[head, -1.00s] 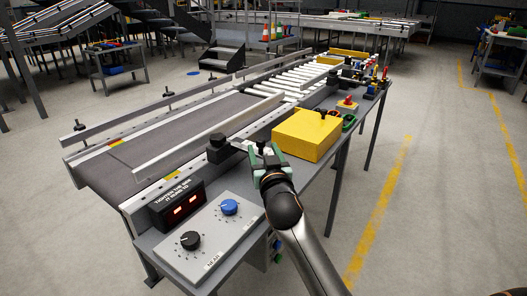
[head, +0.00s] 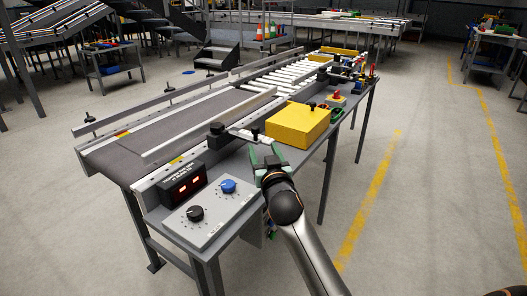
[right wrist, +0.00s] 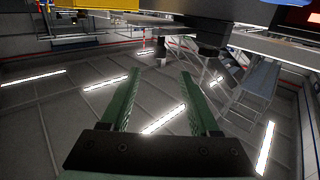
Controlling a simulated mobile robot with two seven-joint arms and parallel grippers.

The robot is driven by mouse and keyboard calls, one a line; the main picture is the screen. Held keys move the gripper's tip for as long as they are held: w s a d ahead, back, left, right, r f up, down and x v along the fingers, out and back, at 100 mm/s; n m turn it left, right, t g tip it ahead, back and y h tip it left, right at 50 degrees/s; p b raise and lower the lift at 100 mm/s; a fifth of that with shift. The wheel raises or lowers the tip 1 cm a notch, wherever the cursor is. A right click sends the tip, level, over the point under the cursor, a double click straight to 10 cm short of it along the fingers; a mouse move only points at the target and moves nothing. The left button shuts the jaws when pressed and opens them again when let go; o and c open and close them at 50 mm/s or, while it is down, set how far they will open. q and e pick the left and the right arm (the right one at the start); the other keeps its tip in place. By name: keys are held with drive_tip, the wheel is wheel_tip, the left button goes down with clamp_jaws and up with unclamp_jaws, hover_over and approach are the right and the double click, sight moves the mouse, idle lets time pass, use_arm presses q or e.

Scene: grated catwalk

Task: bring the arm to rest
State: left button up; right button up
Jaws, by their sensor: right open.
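My right gripper (head: 266,154) is open and empty. It is at the near edge of the conveyor's side shelf, just in front of a light lever arm (head: 240,134) with a black knob, and looks apart from it. The lever runs out from a black clamp block (head: 217,136) on the conveyor's side rail. In the right wrist view the two green fingers (right wrist: 160,78) stand wide apart with nothing between them. My left gripper is not in view.
A yellow box (head: 297,125) sits on the shelf just beyond the gripper. A control panel (head: 212,212) with a black and a blue dial is nearer, beside a red-lit display (head: 183,185). The conveyor belt (head: 185,125) lies left. Floor to the right (head: 420,200) is clear.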

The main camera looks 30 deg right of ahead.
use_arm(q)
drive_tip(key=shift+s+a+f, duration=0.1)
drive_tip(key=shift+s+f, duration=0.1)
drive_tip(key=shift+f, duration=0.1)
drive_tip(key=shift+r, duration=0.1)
